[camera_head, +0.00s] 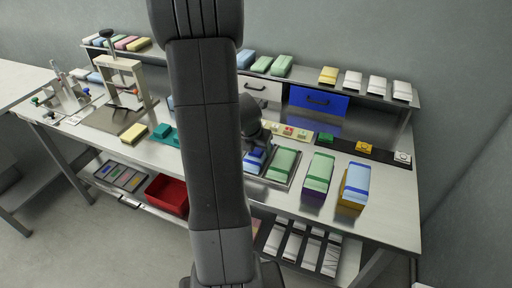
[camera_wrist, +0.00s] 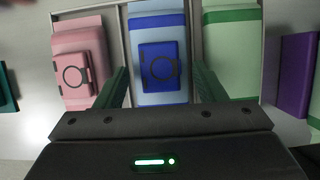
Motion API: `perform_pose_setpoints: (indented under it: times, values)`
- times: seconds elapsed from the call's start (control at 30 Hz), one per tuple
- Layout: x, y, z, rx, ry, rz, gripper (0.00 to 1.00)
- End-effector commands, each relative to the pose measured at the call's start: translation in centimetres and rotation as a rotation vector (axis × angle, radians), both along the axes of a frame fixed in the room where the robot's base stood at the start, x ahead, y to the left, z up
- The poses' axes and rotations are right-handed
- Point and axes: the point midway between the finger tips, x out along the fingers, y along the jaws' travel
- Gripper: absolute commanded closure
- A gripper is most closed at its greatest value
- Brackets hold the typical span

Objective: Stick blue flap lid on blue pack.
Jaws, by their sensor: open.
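The blue pack (camera_wrist: 158,22) is light blue and lies in the middle compartment of a metal tray (camera_wrist: 115,30). The dark blue flap lid (camera_wrist: 160,85), with a ring mark, lies flat on top of it, lined up with its length. I cannot tell whether it is stuck down. My gripper (camera_wrist: 163,78) is open, its green fingers on either side of the pack and lid, apart from the lid. In the head view my arm hides part of the tray; the blue lid (camera_head: 255,158) shows just right of the arm.
A pink pack (camera_wrist: 78,38) with a pink lid lies left of the blue pack, and a green pack (camera_wrist: 230,50) right. A purple box (camera_wrist: 297,75) stands beside the tray. Another blue pack (camera_head: 357,177) sits on a yellow box. Several lids lie on a dark strip (camera_head: 345,146) behind.

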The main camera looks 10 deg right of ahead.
Motion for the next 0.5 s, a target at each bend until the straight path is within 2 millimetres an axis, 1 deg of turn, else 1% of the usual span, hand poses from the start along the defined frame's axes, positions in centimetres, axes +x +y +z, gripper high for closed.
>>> perform_pose_setpoints:
  times: [0.17, 0.27, 0.5]
  values:
    - [-0.1, 0.2, 1.0, 0.000, -0.003, 0.002, 0.36]
    - [-0.6, 0.5, 2.5, -0.002, -0.005, 0.002, 0.36]
    - [-2.1, 1.6, 7.0, -0.001, -0.006, 0.002, 0.36]
